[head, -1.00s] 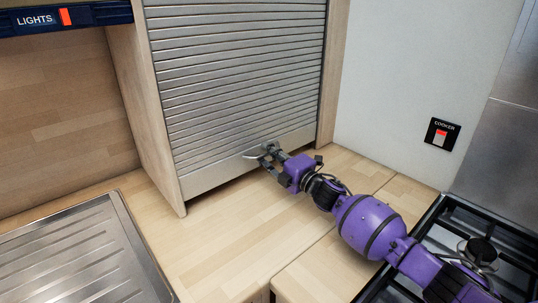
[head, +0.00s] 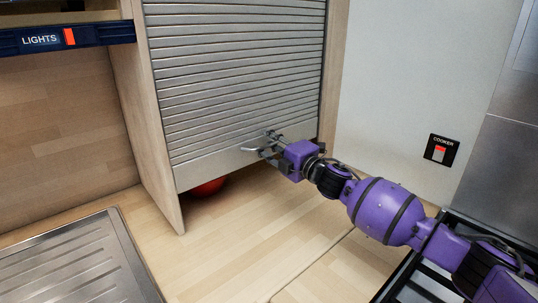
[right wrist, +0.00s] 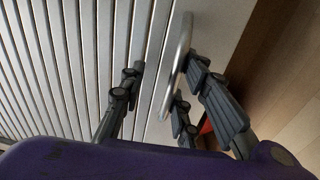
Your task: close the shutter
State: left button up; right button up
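The grey slatted shutter (head: 240,75) is almost fully down in its wooden cabinet, with a gap between its bottom bar and the worktop. A curved metal handle (head: 251,149) is on the bottom bar; it also shows in the right wrist view (right wrist: 177,62). My right gripper (head: 268,143) is at the handle. In the right wrist view its fingers (right wrist: 163,80) are apart, on either side of the handle, not closed on it. My left gripper is not in view.
A red rounded object (head: 209,187) shows in the gap under the shutter. The wooden worktop (head: 250,225) in front is clear. A metal draining board (head: 75,265) is at the left, and a hob (head: 425,280) lies at the right under my arm. A cooker switch (head: 441,150) is on the wall.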

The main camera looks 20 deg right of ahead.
jog(key=shift+r, duration=0.25)
pick_arm(q)
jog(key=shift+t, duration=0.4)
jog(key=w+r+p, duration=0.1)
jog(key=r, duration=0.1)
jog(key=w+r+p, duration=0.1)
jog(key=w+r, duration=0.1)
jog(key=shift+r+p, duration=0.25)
jog(key=shift+p, duration=0.1)
pick_arm(e)
jog(key=v, duration=0.9)
jog(key=shift+f, duration=0.15)
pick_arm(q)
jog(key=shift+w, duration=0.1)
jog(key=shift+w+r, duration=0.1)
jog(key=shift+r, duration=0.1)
